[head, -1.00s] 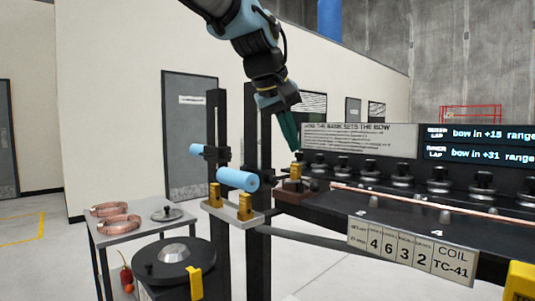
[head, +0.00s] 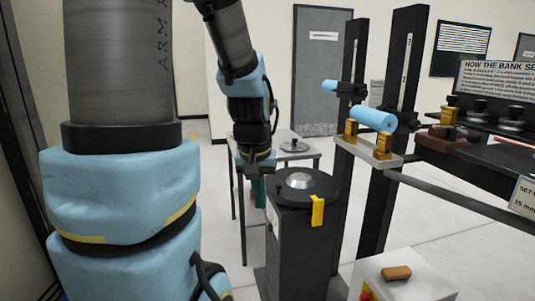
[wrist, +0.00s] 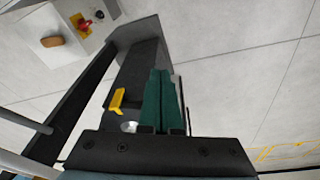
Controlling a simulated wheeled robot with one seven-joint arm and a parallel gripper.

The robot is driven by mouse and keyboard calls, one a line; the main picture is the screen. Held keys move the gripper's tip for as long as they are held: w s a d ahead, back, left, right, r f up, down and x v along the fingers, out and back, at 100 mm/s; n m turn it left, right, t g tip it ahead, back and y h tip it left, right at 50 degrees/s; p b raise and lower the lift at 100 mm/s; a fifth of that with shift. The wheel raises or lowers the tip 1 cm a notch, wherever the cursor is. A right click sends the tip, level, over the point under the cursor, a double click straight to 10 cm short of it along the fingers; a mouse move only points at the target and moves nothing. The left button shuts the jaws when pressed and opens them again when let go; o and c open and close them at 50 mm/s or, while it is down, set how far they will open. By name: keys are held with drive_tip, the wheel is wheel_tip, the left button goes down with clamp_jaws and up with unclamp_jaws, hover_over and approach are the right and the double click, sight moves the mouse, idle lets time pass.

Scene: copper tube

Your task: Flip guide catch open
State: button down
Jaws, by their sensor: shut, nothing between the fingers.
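A yellow tab (head: 318,210) hangs at the rim of a black round disc (head: 325,184) with a silver dome, on top of a dark pedestal (head: 290,240). I cannot tell for certain whether this tab is the guide catch. In the wrist view the yellow tab (wrist: 117,100) lies left of my fingers. My gripper (head: 259,192) points down just left of the disc in the head view, apart from the tab. Its green fingers (wrist: 161,100) are together and hold nothing. Brass blocks (head: 383,146) stand on a grey bracket below a light blue roller (head: 373,118).
A grey side table (head: 297,133) stands behind the pedestal. Dark upright posts (head: 398,100) and a long rail (head: 450,190) are to the right. A pale box (head: 400,278) with a brown block (head: 397,273) is at the front right.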

drive_tip(key=s+a+f, duration=0.4)
drive_tip(key=a, duration=0.1)
drive_tip(key=w+d+r+b, duration=0.2)
drive_tip(key=w+d+r, duration=0.1)
drive_tip(key=w+d, duration=0.25)
drive_tip(key=m+g+h+b, duration=0.3)
drive_tip(key=m+h+b, duration=0.2)
drive_tip(key=m+h, duration=0.3)
approach(433, 126)
drive_tip(key=s+a+m, duration=0.1)
drive_tip(key=s+a, duration=0.1)
drive_tip(key=s, duration=0.2)
drive_tip(key=shift+y, duration=0.4)
drive_tip(key=p+x, duration=0.1)
drive_tip(key=x, duration=0.3)
drive_tip(key=p+x, duration=0.1)
drive_tip(key=x, duration=0.3)
drive_tip(key=shift+d+f, duration=0.1)
drive_tip(key=shift+d, duration=0.4)
drive_tip(key=shift+s+d+p, duration=0.5)
drive_tip(key=shift+s+d, duration=0.25)
drive_tip(key=shift+d, duration=0.2)
drive_tip(key=shift+s+d, duration=0.55)
